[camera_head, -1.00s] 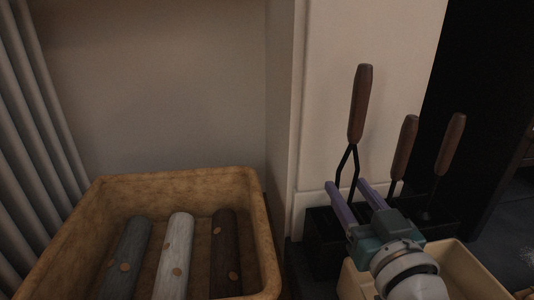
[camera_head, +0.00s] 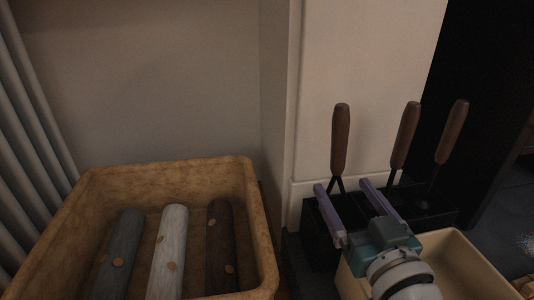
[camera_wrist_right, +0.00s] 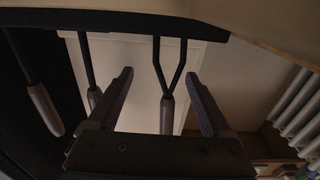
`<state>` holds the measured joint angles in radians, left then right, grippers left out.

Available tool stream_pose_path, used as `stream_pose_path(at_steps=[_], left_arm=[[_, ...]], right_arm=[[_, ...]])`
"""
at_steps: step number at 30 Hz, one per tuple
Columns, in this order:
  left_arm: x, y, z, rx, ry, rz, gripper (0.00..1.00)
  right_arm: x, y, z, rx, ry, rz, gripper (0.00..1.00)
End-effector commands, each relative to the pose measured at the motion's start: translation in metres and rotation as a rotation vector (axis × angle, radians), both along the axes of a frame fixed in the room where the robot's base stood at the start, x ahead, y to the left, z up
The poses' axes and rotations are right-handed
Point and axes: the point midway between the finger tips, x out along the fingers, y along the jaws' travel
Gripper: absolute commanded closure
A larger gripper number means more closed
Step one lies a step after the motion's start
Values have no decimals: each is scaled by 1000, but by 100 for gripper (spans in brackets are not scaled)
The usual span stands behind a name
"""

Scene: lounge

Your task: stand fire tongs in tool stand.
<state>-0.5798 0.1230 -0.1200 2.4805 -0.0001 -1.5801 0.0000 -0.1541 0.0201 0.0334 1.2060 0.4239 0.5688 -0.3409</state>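The fire tongs (camera_head: 340,140), with a brown wooden handle and a forked black shaft, stand nearly upright at the left of the black tool stand (camera_head: 318,245). Their lower end is hidden in the stand. My right gripper (camera_head: 342,184) is open, its purple fingers on either side of the tongs' shaft. In the right wrist view, the tongs (camera_wrist_right: 167,108) hang upside down between the spread fingers of the gripper (camera_wrist_right: 158,73), with gaps on both sides. The stand (camera_wrist_right: 110,19) crosses the top of that view. My left gripper is not in view.
Two more wooden-handled tools (camera_head: 405,135) (camera_head: 452,130) stand in the stand to the right. A cream bin (camera_head: 470,262) is in front. A tan crate (camera_head: 262,225) with three logs (camera_head: 168,250) is at left. A pale wall column (camera_head: 370,60) rises behind.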

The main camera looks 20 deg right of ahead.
Motion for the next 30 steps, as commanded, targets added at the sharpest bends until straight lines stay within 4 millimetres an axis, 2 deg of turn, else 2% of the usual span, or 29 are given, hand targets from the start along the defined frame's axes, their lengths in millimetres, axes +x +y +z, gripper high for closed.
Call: stream_pose_path(at_steps=[7, 11, 17, 30], left_arm=[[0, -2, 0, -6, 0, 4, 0], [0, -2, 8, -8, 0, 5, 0], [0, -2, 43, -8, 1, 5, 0], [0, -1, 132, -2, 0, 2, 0]], right_arm=[[0, 0, -1, 1, 4, 0, 13], [0, 0, 8, 1, 3, 0, 13], [0, 0, 45, 1, 2, 0, 13], [0, 0, 148, 0, 0, 0, 13]])
